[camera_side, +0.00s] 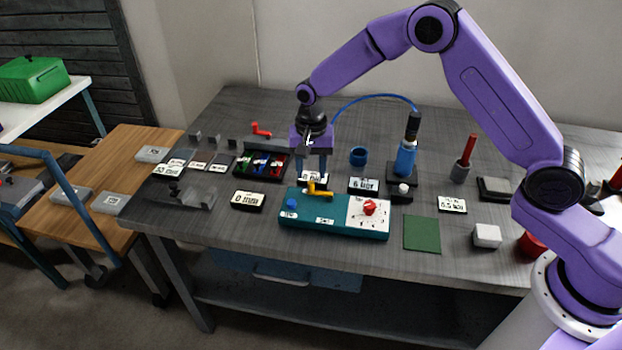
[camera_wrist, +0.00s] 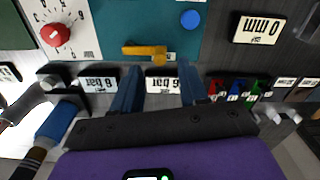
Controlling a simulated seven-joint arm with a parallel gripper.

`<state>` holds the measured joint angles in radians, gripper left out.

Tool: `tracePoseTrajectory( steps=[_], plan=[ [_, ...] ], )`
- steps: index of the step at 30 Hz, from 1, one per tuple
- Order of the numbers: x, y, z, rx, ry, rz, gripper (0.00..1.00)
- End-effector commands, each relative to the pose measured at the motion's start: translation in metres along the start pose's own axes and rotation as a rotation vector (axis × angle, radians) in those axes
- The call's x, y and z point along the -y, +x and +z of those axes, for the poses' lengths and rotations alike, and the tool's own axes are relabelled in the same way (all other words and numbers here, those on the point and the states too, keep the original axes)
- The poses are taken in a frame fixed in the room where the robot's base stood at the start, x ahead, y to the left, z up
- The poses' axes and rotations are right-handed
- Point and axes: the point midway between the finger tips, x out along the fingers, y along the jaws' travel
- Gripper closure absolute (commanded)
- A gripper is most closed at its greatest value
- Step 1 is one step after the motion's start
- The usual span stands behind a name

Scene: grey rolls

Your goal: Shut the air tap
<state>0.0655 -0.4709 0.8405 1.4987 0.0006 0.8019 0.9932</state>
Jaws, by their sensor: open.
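The air tap (camera_side: 318,189) is a yellow-orange lever on the teal panel (camera_side: 300,217). Its handle points right along the panel in the side view. In the wrist view the tap (camera_wrist: 145,50) lies with its handle pointing left, between and just beyond the fingertips. My gripper (camera_side: 312,173) is open and empty, fingers pointing down, above and slightly behind the tap. In the wrist view the gripper (camera_wrist: 158,67) has its two blue fingers apart, and no contact with the tap shows. My fingers partly hide a small display behind the panel in the side view.
The panel also carries a blue button (camera_side: 291,203) and a red knob (camera_side: 369,207) on a white dial. A "6 bar" display (camera_side: 363,186) and a blue cylinder (camera_side: 405,158) with a hose stand behind it. A "0 mm" display (camera_side: 248,200) is left; a green mat (camera_side: 422,234) lies right.

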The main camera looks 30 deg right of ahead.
Motion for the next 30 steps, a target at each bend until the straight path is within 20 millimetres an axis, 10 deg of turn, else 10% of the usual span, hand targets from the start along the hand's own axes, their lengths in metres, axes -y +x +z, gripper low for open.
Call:
tracePoseTrajectory(
  steps=[19,24,30],
  plan=[
    [0.000,0.038,0.000,-0.001,0.000,-0.001,0.57],
    [0.000,0.038,0.000,0.000,0.000,-0.001,1.00],
    [0.000,0.038,0.000,0.000,-0.004,-0.001,1.00]
  ],
)
